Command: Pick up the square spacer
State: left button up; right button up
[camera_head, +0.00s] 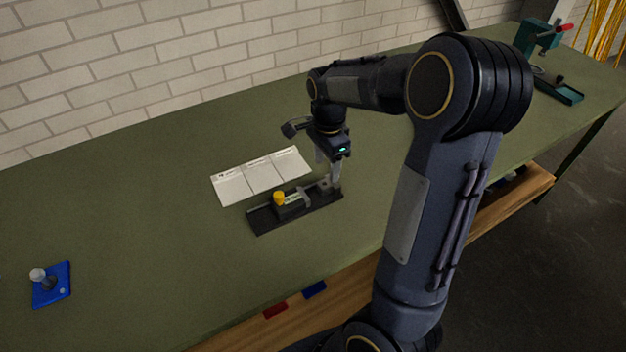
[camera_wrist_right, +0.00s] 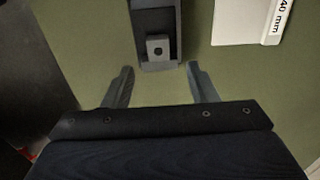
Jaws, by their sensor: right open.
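The square spacer (camera_wrist_right: 157,47) is a small grey square block with a dark round hole. It sits in the end of a long dark tray (camera_wrist_right: 152,20) in the right wrist view. In the head view the tray (camera_head: 262,221) lies on the green table, and the spacer (camera_head: 324,184) shows small at its right end, partly covered by my gripper. My right gripper (camera_head: 331,178) points down at that end of the tray. In the right wrist view its two fingers (camera_wrist_right: 159,74) are wide apart with nothing between the tips; the spacer lies just beyond them. My left gripper is not in view.
A yellow knob (camera_head: 279,198) and a grey caliper-like part are on the tray. White labelled cards (camera_head: 262,177) lie behind it. A blue plate (camera_head: 51,284) with small parts is at the left. A green vise (camera_head: 538,36) stands at the far right. The table's left middle is clear.

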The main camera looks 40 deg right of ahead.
aim_at(324, 184)
jog(key=f, duration=0.4)
jog(key=f+p, duration=0.1)
jog(key=shift+a+f, duration=0.25)
jog(key=shift+f, duration=0.15)
grip_shut()
